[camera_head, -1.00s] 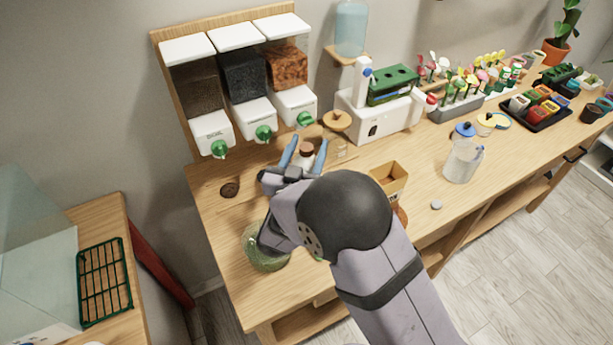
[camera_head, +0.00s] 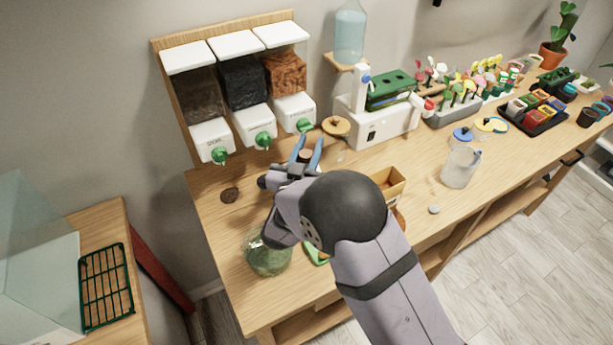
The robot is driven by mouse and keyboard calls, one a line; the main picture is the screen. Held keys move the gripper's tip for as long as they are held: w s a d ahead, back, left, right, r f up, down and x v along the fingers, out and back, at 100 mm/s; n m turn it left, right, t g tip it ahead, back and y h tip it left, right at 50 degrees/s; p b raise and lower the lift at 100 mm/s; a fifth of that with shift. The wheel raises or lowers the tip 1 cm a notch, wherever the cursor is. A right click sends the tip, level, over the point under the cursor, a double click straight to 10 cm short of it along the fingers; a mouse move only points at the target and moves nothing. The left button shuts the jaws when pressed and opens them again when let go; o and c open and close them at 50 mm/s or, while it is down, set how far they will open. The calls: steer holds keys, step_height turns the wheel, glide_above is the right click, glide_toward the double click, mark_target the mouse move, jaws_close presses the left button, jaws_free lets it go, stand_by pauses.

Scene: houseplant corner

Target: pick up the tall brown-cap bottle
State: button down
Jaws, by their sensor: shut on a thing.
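The tall brown-cap bottle (camera_head: 306,156) stands between the blue fingers of my gripper (camera_head: 307,148), near the back of the wooden bench. Only its brown cap and a little of its upper part show. My gripper is shut on it, with one finger on each side. The rest of the bottle is hidden behind my gripper and wrist, so I cannot tell whether its base touches the bench.
A round green glass jar (camera_head: 266,256) stands below my wrist. An open cardboard box (camera_head: 390,186) and a clear jug (camera_head: 460,167) are to the right. Dispensers with green knobs (camera_head: 263,140) hang behind.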

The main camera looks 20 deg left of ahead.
steer(key=shift+r, duration=0.15)
step_height(320, 180, up, 18)
steer(key=b, duration=0.2)
stand_by(0.5)
